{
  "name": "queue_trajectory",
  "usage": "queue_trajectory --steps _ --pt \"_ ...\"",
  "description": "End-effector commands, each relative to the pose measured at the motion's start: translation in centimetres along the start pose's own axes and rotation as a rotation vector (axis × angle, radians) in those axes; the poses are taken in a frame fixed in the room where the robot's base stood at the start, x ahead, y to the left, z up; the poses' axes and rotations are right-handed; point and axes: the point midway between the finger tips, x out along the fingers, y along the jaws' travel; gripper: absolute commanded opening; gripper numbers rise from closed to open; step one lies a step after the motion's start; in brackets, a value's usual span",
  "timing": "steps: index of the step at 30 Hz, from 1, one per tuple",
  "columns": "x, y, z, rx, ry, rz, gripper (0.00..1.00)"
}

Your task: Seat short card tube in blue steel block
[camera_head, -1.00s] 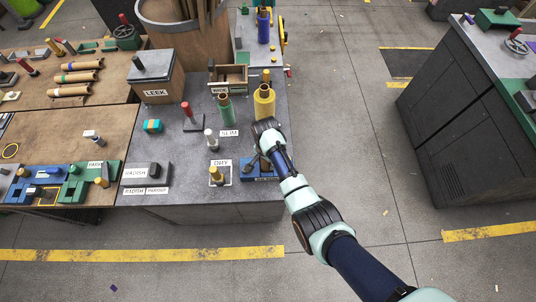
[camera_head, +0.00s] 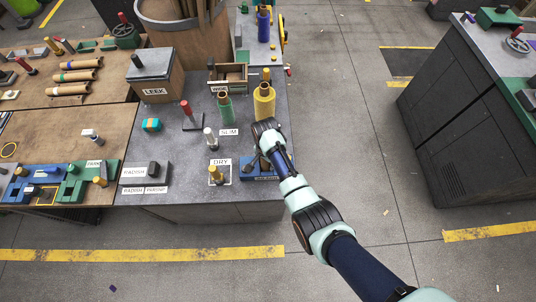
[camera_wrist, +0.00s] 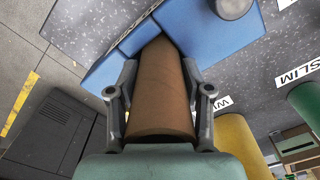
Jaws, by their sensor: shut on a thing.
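The brown short card tube (camera_wrist: 161,90) lies between the two fingers of my gripper (camera_wrist: 160,105) in the wrist view, with a finger against each side. The blue steel block (camera_wrist: 197,28) is behind the tube's far end, which overlaps it in the picture. I cannot tell whether that end rests in the block or sits just above it. In the head view the blue steel block (camera_head: 248,172) is at the bench's front right. My gripper (camera_head: 262,158) is over it, and my wrist hides most of the tube.
A yellow cylinder (camera_head: 264,104) and a green cylinder (camera_head: 225,107) stand behind my gripper. A white-topped peg (camera_head: 209,138) and a yellow piece on the DRY square (camera_head: 216,174) are to the left. Open floor (camera_head: 350,150) lies right of the bench.

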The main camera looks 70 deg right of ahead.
Motion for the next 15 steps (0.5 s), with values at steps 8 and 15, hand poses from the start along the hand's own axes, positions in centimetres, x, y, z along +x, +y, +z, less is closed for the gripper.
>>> queue_trajectory --steps 8,15 --pt "0.37 -0.02 -0.01 0.0 0.0 0.0 0.01" --pt "0.66 -0.02 -0.01 0.0 0.0 0.0 0.01"
